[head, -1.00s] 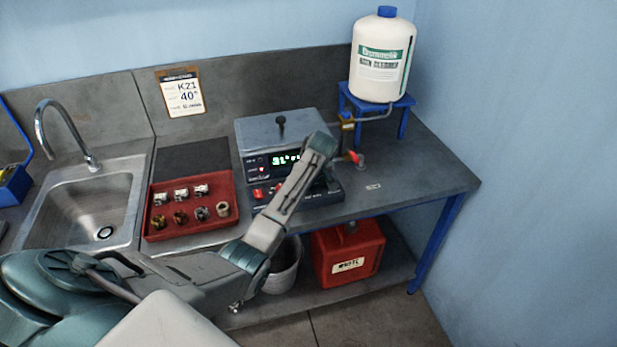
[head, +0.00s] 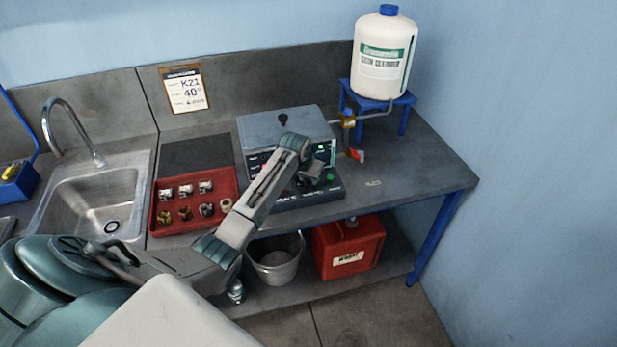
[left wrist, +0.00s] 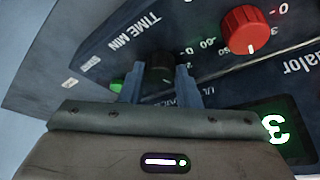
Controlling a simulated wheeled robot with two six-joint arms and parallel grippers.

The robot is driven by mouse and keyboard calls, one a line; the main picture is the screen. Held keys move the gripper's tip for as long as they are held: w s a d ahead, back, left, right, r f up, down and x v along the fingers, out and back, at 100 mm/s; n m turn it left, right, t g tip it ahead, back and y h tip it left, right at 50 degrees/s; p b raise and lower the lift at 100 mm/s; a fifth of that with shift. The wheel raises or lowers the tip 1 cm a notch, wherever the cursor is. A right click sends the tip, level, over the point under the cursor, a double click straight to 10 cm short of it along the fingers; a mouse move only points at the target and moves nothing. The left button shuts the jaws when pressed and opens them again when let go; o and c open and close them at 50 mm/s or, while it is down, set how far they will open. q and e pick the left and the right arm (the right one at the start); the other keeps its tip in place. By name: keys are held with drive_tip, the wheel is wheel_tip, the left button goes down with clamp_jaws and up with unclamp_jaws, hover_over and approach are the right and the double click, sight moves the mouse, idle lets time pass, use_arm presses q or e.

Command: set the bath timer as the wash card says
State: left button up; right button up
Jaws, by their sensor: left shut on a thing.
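The ultrasonic bath (head: 262,128) stands on the bench, lid on, its control panel facing front. My left gripper (left wrist: 160,82) is at that panel, its fingers shut on the dark timer knob (left wrist: 160,67) beside the words TIME MIN. A red knob (left wrist: 245,30) with a number scale is to its right, and a green button (left wrist: 117,86) to its left. Part of a lit display (left wrist: 275,128) shows a digit like a 3. In the head view my wrist hides much of the panel. The wash card (head: 186,91) on the back wall reads K21, 40°; its time line is too small to read surely.
A red tray (head: 190,227) of small metal parts lies left of the bath, then the sink (head: 95,200).

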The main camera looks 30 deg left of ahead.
use_arm(q)
drive_tip(key=m+h, duration=0.1)
drive_tip(key=m, duration=0.3)
drive_tip(key=shift+a+m+h, duration=0.15)
drive_tip(key=shift+m+h, duration=0.15)
drive_tip(key=shift+h, duration=0.1)
drive_tip(key=m+b, duration=0.1)
drive_tip(key=m, duration=0.1)
drive_tip(key=m+g+h+b, duration=0.1)
drive_tip(key=m, duration=0.1)
drive_tip(key=shift+w+a+m+h, duration=0.1)
drive_tip(key=shift+m+h, duration=0.2)
drive_tip(key=shift+r, duration=0.1)
drive_tip(key=o, duration=0.9)
drive_tip(key=shift+o, duration=0.2)
drive_tip(key=shift+b, duration=0.3)
